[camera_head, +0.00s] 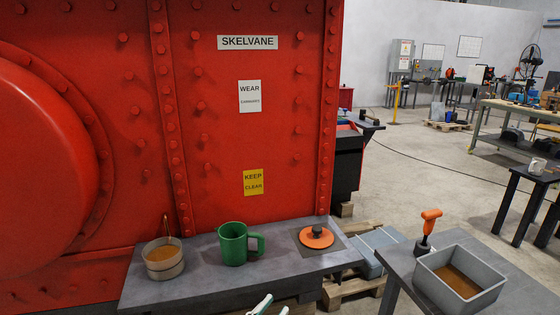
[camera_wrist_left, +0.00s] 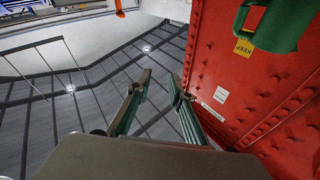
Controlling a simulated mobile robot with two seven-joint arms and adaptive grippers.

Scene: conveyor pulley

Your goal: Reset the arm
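My left gripper (camera_head: 272,307) barely shows at the bottom edge of the head view, in front of the grey ledge. In the left wrist view the two fingers of the left gripper (camera_wrist_left: 160,82) stand apart with nothing between them. A green mug (camera_head: 233,243) stands upright on the ledge, apart from the gripper; it also shows at the top right of the left wrist view (camera_wrist_left: 282,22). My right gripper is in neither view.
The grey ledge (camera_head: 190,289) also bears a beige pot (camera_head: 163,261) with brown contents and an orange lid-like disc (camera_head: 316,238). A red riveted machine wall (camera_head: 230,150) rises behind. At right, a table bears a grey bin (camera_head: 458,278) and an orange-handled tool (camera_head: 428,228).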

